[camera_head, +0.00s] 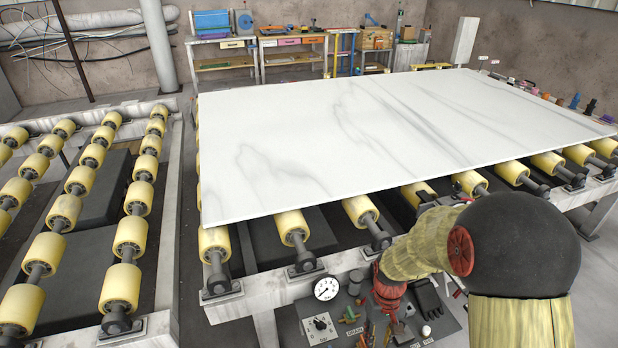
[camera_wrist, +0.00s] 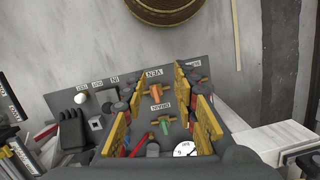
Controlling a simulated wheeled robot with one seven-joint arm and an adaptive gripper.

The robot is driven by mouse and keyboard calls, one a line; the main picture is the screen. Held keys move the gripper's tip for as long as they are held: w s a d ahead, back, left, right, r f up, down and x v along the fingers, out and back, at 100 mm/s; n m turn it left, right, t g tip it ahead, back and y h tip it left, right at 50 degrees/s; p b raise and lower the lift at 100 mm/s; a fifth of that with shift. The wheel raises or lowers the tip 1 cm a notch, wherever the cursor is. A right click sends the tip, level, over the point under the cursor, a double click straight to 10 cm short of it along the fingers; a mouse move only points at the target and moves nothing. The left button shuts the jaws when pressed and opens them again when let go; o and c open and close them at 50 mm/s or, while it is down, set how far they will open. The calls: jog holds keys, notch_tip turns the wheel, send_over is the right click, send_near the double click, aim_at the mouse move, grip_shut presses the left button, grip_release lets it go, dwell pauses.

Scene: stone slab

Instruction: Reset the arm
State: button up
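My arm, in yellow covers with a dark round joint, reaches in from the lower right of the head view. It bends down at the front edge of the roller table (camera_head: 270,312). My gripper (camera_head: 380,328) points down over a grey control panel (camera_head: 436,318); its tips are small and partly cut off there. In the wrist view my gripper (camera_wrist: 158,103) shows two yellow-padded fingers spread wide apart with nothing held between them. An orange valve handle (camera_wrist: 155,91) and a green valve handle (camera_wrist: 165,126) on the panel show in the gap. Whether the fingers touch the panel, I cannot tell.
A white stone slab (camera_head: 380,140) lies on yellow rollers behind my arm. A gauge (camera_head: 326,288) and a dial (camera_head: 319,325) sit left of my gripper. A black glove-like object (camera_wrist: 73,131) lies on the panel. Another roller table (camera_head: 62,212) stands left.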

jog(key=s+r+t, duration=0.3)
jog(key=s+r, duration=0.3)
jog(key=r, duration=1)
jog(key=s+r+m+t, duration=0.1)
jog(key=s+r+t, duration=0.3)
jog(key=r, duration=1.2)
jog(key=shift+s+t, duration=0.3)
jog(key=shift+s, duration=0.9)
